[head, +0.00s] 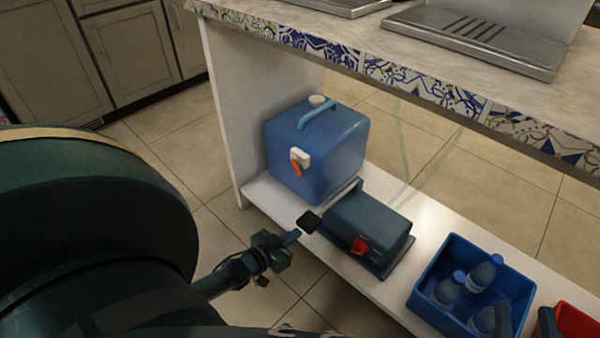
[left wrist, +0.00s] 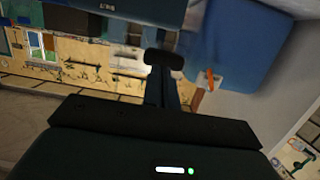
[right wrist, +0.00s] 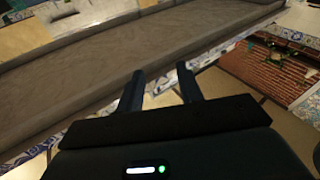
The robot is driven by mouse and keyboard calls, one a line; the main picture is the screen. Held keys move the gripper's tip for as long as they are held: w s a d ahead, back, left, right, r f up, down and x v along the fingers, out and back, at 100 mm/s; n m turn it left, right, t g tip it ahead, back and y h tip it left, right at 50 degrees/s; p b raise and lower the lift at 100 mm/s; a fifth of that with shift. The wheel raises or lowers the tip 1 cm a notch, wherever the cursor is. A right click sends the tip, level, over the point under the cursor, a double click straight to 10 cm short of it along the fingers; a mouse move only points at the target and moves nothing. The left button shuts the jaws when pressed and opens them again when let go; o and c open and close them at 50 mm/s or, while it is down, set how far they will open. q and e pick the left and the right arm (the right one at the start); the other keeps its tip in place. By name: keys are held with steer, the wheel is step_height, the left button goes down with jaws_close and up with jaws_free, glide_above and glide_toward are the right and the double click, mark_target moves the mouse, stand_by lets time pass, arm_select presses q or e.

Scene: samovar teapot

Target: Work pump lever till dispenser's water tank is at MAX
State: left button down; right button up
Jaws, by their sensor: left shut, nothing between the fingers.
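The pump (head: 368,228) is a dark box with a red switch on the lower shelf. Its lever is a thin metal rod ending in a black pad (head: 309,222), which sticks out past the shelf's front edge. My left gripper (head: 293,236) is shut and empty, its tips right by the pad. In the left wrist view, the pad (left wrist: 163,59) lies just beyond the closed fingertips (left wrist: 163,76); I cannot tell whether they touch. My right gripper (right wrist: 160,80) is open and empty near the grey counter, and is outside the head view. No dispenser tank or MAX mark is visible.
A blue canister (head: 315,150) with an orange-tipped tap stands left of the pump. A blue crate (head: 427,290) with bottles and a red crate (head: 577,322) stand to the right. The counter (head: 360,35) with steel trays overhangs the shelf. Clear tubing rises behind the pump.

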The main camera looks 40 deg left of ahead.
arm_select(q)
steer(key=f+p+v, duration=0.1)
steer(key=v, duration=0.5)
steer(key=shift+s, duration=0.2)
steer(key=shift+a, duration=0.1)
stand_by(0.5)
